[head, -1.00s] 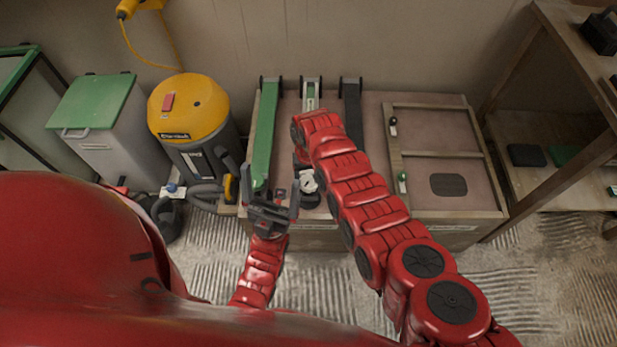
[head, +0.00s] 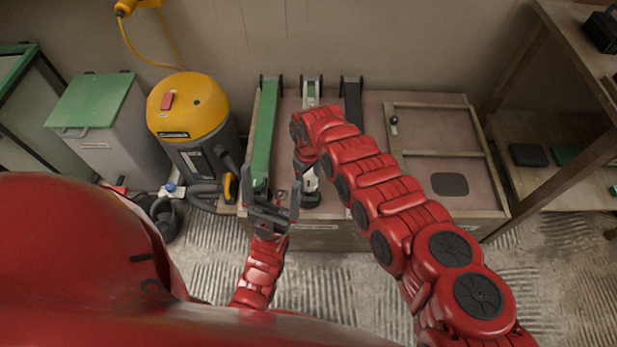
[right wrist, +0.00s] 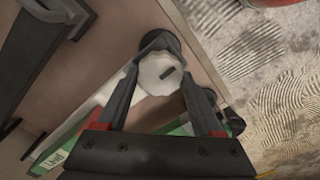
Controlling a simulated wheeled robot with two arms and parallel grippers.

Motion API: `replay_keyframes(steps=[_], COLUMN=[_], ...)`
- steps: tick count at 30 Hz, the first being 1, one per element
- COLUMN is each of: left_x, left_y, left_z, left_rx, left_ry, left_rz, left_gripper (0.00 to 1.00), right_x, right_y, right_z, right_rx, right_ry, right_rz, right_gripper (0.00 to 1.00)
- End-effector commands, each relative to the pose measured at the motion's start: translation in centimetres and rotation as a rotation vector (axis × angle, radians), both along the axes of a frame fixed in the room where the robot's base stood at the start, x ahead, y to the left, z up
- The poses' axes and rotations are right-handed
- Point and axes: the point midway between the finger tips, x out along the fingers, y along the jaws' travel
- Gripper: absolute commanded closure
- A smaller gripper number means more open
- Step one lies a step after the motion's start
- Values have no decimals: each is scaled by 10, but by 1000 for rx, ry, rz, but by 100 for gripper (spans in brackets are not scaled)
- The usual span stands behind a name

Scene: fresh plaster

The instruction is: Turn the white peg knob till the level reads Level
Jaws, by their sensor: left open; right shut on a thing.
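The white peg knob (right wrist: 158,73) sits between the fingers of my right gripper (right wrist: 160,80) in the right wrist view, with a dark mark on its face. My right gripper is shut on it. The knob also shows in the head view (head: 311,180), partly hidden by my right arm, at the near end of the middle strip (head: 311,91). In the right wrist view a white label (right wrist: 56,158) lies beside a green strip; its text is too small to read surely. My left gripper (head: 271,184) is open and empty, left of the knob.
A green strip (head: 264,135) and a dark strip (head: 351,100) flank the middle one on the bench. A framed panel (head: 440,130) lies on the right. A yellow-topped vacuum (head: 190,110) and a grey bin (head: 110,150) stand left. Wooden shelves (head: 555,130) stand right.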

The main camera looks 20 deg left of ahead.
Motion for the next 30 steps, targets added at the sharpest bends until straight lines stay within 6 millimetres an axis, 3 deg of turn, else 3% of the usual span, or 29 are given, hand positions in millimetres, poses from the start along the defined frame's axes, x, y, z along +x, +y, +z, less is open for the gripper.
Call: replay_keyframes(steps=[13, 14, 18, 30], left_x=[0, 0, 0, 0], left_y=[0, 0, 0, 0], left_z=[0, 0, 0, 4], left_rx=[0, 0, 0, 0], left_ry=[0, 0, 0, 0], left_rz=[0, 0, 0, 0], left_gripper=[3, 3, 3, 3], right_x=[1, 1, 1, 1], right_y=[0, 0, 0, 0], right_z=[1, 1, 0, 8], right_rx=[2, 2, 1, 2], right_ry=[-2, -2, -2, -1], right_rz=[12, 12, 11, 11], right_gripper=[88, 31, 6, 3])
